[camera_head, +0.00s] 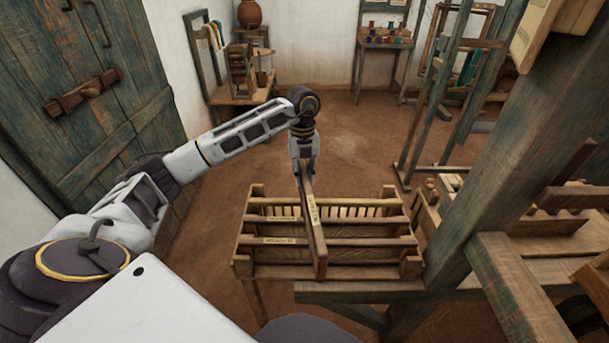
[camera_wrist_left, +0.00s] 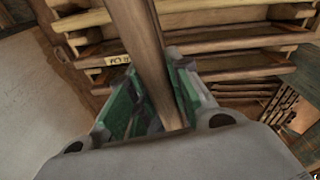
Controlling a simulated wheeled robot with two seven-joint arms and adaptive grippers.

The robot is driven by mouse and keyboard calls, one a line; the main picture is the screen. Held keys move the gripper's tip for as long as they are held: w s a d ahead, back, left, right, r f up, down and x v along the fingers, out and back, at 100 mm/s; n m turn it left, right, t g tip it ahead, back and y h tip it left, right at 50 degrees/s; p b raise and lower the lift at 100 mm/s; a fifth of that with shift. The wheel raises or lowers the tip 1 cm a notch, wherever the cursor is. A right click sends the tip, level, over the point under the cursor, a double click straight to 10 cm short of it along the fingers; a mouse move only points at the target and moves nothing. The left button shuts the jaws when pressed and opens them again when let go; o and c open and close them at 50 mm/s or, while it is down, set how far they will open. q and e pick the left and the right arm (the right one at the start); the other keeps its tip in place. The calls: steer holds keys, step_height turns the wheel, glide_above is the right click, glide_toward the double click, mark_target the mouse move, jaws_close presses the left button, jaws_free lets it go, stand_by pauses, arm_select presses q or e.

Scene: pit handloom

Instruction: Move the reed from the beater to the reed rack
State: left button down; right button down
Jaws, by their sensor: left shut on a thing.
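The reed (camera_head: 316,232) is a long narrow wooden piece with a pale label. My left gripper (camera_head: 305,168) is shut on the reed near its far end and holds it above the reed rack. In the left wrist view the reed (camera_wrist_left: 142,45) runs between the green-padded fingers of the gripper (camera_wrist_left: 155,95). The reed rack (camera_head: 258,271) is a wooden frame with several slats and labels, and it shows in the left wrist view too (camera_wrist_left: 235,62). The reed lies across the rack's slats, not along them. I cannot tell whether it touches them. My right gripper is not in view.
A thick loom post (camera_head: 468,190) and a beam (camera_head: 520,290) stand right of the rack. A closed wooden door (camera_head: 85,95) is at the left. Tables with a pot (camera_head: 250,14) and coloured spools (camera_head: 385,38) stand at the back. The earthen floor (camera_head: 350,135) behind the rack is clear.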

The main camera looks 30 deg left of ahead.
arm_select(q)
steer(key=shift+m, duration=0.8)
steer(key=shift+a+f+m, duration=0.1)
steer(key=shift+a+m, duration=0.05)
steer(key=shift+m, duration=0.95)
steer(key=m, duration=0.3)
steer(key=shift+w+m+y, duration=0.1)
steer(key=shift+m+y, duration=0.3)
steer(key=shift+m, duration=0.8)
steer(key=m, duration=0.3)
steer(key=shift+y, duration=0.3)
steer(key=shift+m, duration=1.9)
steer(key=shift+m+y, duration=0.3)
steer(key=shift+m, duration=1)
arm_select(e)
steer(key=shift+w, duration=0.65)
